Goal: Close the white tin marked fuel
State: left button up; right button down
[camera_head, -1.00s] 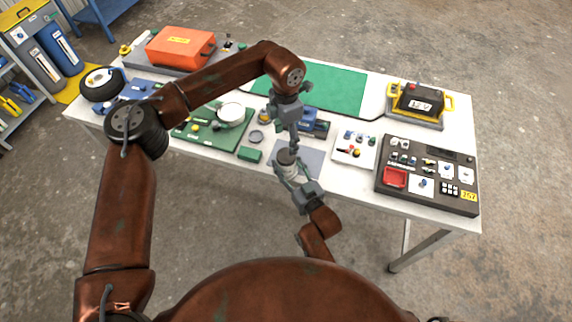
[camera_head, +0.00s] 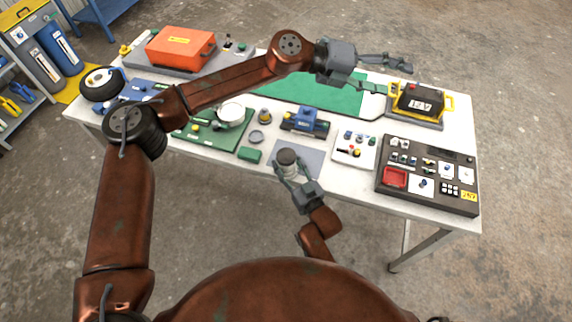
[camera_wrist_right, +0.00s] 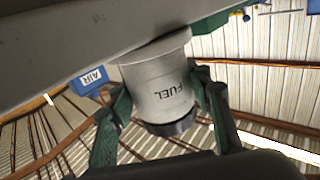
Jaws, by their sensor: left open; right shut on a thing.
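The white tin marked FUEL (camera_wrist_right: 160,75) stands on a grey mat (camera_head: 313,158) near the table's front edge; it also shows in the head view (camera_head: 289,172). A dark round cap (camera_head: 287,156) sits at its top, and in the inverted right wrist view the cap (camera_wrist_right: 172,127) shows at the lower end. How tightly it sits I cannot tell. My right gripper (camera_head: 291,169) is shut around the tin's sides from the front. My left gripper (camera_head: 398,80) is open and empty, high to the right, well apart from the tin.
A blue device (camera_head: 305,120) stands just behind the tin. A white board with knobs (camera_head: 355,148) and a dark panel (camera_head: 428,173) lie to the right. A green block (camera_head: 249,155) and a small grey ring (camera_head: 256,136) are on the left. A yellow-framed battery (camera_head: 418,102) stands at the back right.

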pick_arm(q)
jog(key=w+a+r+n+t+h, duration=0.1)
jog(key=w+a+r+n+t, duration=0.1)
jog(key=w+r+n+t, duration=0.85)
jog(key=w+a+f+n+y, duration=0.6)
jog(key=w+a+f+n, duration=0.35)
jog(key=n, duration=0.65)
jog(key=s+a+f+n+g+y, duration=0.2)
jog(key=a+f+n+y, duration=0.1)
jog(key=f, duration=0.5)
jog(key=s+a+f+n+g+y, duration=0.2)
jog(key=f+n, duration=0.1)
jog(key=f, duration=0.4)
jog(key=s+a+f+n+g+y, duration=0.1)
jog(key=s+a+f+g, duration=0.1)
jog(key=s, duration=0.3)
jog(key=s+a+f+n+g+y, duration=0.1)
jog(key=s+a+f+g+y, duration=0.1)
jog(key=s+a+f, duration=0.1)
jog(key=s+a+f+n+g+y, duration=0.1)
jog(key=s+a+f+g, duration=0.1)
jog(key=s+f, duration=0.3)
jog(key=shift+s+a+f+g+y, duration=0.1)
jog(key=shift+s+a+g+y, duration=0.15)
jog(key=shift+s, duration=0.4)
jog(key=shift+s+a+g+y, duration=0.15)
jog(key=shift+s+a, duration=0.2)
jog(key=shift+s, duration=0.25)
